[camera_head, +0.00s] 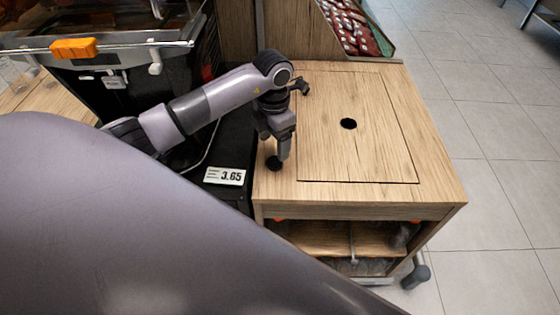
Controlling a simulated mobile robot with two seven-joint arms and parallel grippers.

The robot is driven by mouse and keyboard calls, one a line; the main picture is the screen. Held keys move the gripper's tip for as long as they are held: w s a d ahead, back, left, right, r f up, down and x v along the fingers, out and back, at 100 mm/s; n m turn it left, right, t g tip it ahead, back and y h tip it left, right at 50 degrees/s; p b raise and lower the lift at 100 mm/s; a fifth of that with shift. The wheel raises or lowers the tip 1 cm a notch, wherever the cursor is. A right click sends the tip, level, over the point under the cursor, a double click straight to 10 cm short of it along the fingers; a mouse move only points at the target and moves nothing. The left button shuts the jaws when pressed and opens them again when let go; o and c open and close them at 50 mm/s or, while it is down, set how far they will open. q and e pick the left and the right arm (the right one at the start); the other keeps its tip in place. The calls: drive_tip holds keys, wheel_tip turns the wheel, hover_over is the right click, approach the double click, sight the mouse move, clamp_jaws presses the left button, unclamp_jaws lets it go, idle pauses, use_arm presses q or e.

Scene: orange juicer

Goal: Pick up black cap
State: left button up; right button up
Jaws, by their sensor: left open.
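A small black cap (274,163) sits on the wooden counter top (300,195), near its left edge. My left gripper (280,155) points down right above the cap, with its fingers at or around it. The gripper is open, and part of the cap is hidden by the fingers. I cannot tell whether the fingers touch the cap. My right gripper is not in view.
A round black spot (348,123), which looks like a hole, is in the square wooden panel. A machine with an orange handle (74,48) stands at the back left. Tiled floor (500,190) is clear at right.

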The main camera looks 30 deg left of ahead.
sight(275, 161)
use_arm(q)
drive_tip(key=f, duration=0.5)
drive_tip(key=shift+s+d+f, duration=0.1)
drive_tip(key=shift+d+f, duration=0.1)
drive_tip(key=shift+f, duration=0.05)
drive_tip(key=shift+c, duration=0.3)
drive_tip(key=c, duration=1.1)
